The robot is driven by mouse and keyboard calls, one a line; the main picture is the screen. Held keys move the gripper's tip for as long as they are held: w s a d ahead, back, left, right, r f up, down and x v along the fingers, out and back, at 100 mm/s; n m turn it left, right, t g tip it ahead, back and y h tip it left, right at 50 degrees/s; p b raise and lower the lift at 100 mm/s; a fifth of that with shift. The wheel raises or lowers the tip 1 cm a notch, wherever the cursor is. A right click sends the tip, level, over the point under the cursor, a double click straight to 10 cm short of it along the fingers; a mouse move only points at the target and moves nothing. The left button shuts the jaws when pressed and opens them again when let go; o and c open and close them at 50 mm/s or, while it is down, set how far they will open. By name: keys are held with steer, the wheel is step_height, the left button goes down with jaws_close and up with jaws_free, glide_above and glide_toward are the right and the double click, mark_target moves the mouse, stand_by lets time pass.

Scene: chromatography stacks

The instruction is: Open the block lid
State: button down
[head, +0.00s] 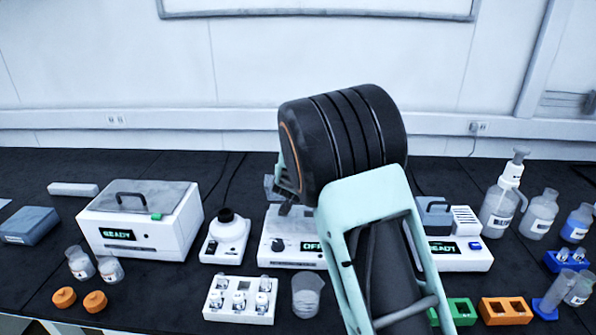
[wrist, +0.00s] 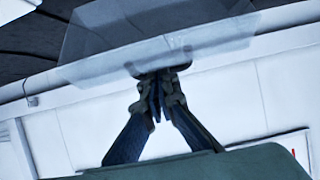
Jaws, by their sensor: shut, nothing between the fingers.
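My gripper (head: 284,208) is over the white unit with the OFF display (head: 276,250), in the middle of the bench. The arm hides the right part of that unit. In the wrist view the fingers of my gripper (wrist: 160,76) are shut, with nothing between them. Their tips are at the dark handle of a clear, box-like lid (wrist: 105,48); whether they touch it is unclear. A small grey-blue patch behind the gripper in the head view may be part of this lid. How far the lid is raised cannot be told.
A white READY box (head: 145,235) with a handled lid stands left. Another READY unit (head: 455,258) with a grey handled lid stands right, partly behind my arm. A vial rack (head: 240,310) and a beaker (head: 307,295) stand in front. Bottles (head: 500,210) crowd the right.

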steer(key=shift+w+r+p, duration=0.25)
steer(key=shift+p, duration=0.8)
steer(key=shift+f+g, duration=0.15)
steer(key=shift+g, duration=0.15)
steer(key=shift+w+p, duration=0.1)
steer(key=shift+p, duration=0.25)
